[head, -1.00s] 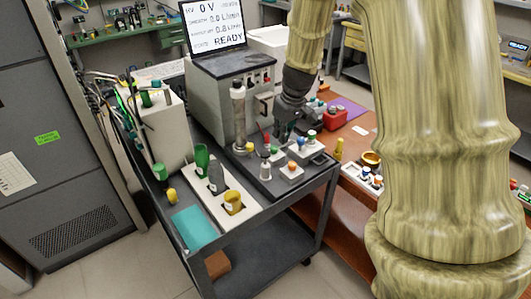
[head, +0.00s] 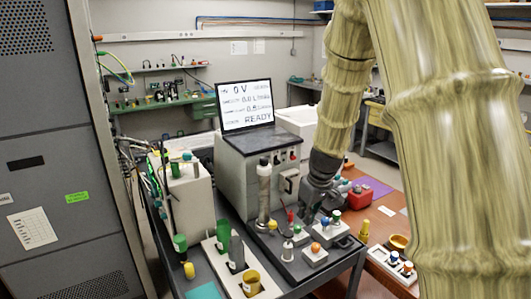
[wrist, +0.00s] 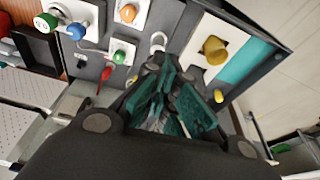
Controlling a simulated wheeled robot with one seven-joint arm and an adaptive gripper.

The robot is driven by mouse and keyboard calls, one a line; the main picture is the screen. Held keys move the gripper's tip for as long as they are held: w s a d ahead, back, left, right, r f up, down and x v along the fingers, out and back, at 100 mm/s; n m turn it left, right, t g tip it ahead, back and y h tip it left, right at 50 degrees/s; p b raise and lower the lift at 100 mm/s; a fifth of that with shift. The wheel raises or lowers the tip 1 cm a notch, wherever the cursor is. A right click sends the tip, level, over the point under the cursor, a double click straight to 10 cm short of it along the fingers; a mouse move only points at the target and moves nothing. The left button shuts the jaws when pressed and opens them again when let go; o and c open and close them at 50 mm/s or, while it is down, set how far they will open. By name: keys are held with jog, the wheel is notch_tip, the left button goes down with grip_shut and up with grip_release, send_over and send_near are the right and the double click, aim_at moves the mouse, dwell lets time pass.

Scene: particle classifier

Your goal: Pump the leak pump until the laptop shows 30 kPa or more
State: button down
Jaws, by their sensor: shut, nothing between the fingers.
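The open laptop (head: 246,105) stands on a grey cabinet; its screen reads 0 V, two flow lines and READY, with no kPa value I can make out. My gripper (head: 307,212) points down over the right part of the cart, beside the cabinet. In the wrist view its teal fingers (wrist: 172,102) are closed with nothing between them. Below are a red-handled part (head: 290,218), a box with an orange knob (head: 315,248) and a box with blue and green knobs (head: 331,219). I cannot tell which part is the leak pump.
A clear upright cylinder (head: 264,190) stands left of my gripper. A white tray (head: 222,262) holds green, grey and yellow vessels. A red object (head: 359,197) sits on the side table. A tall grey cabinet (head: 45,160) borders the left.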

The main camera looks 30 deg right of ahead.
jog(key=shift+f, duration=0.1)
dwell(0.6)
jog(key=p, duration=0.5)
send_near(290, 232)
jog(key=shift+s, duration=0.15)
jog(key=shift+a, duration=0.1)
jog(key=shift+b, duration=0.35)
jog(key=b+x, duration=0.5)
jog(key=x, duration=0.1)
jog(key=shift+f, duration=0.35)
jog(key=shift+f, duration=0.1)
dwell(0.3)
